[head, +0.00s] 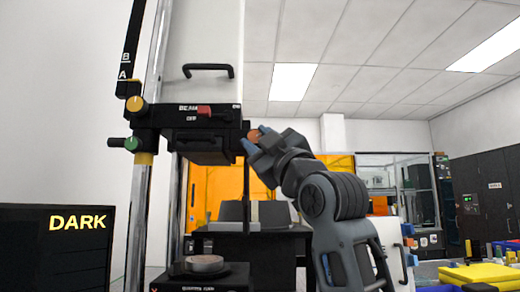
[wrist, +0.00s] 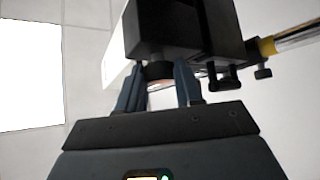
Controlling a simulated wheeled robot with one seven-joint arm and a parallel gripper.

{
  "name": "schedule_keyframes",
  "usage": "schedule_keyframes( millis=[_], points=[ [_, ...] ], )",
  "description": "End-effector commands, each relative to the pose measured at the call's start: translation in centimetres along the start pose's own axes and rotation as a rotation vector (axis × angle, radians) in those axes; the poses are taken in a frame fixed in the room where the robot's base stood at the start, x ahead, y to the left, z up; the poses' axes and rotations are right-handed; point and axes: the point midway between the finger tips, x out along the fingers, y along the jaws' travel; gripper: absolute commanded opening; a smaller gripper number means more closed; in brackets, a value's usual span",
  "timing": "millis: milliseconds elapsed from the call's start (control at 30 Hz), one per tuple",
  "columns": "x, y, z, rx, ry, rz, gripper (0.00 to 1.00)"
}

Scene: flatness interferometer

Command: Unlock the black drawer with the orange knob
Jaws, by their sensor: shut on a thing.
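The orange knob (head: 254,135) is at the right side of the black housing on the upright post, mostly covered by my fingers. My gripper (head: 257,140) reaches it from the right, its blue-grey fingers shut on the knob. In the wrist view, my gripper (wrist: 160,76) has one finger on each side of a dark round collar (wrist: 158,70) under the black housing (wrist: 175,25). The knob's orange face is hardly visible there. The black drawer (head: 205,150) appears to be the box beneath the housing, and looks closed. The knob's turned position cannot be told.
A yellow knob (head: 135,104), a green knob (head: 131,143) and a red part (head: 204,111) sit on the post assembly. A round disc (head: 203,264) lies on the stage below. A black box marked DARK (head: 55,250) stands at lower left. Open air surrounds my arm's upper right.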

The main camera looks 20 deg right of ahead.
Motion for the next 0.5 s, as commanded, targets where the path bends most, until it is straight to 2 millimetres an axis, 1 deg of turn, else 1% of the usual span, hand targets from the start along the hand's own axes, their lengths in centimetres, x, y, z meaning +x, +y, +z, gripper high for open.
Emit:
schedule_keyframes(
  millis=[33, 300, 500],
  points=[
    [-0.20, -0.65, 0.18, 0.035, -0.002, 0.025, 0.05],
    [-0.12, -0.84, 0.15, 0.186, -0.003, 0.178, 0.05],
    [-0.05, -0.95, 0.15, 0.263, -0.004, 0.254, 0.05]
  ],
)
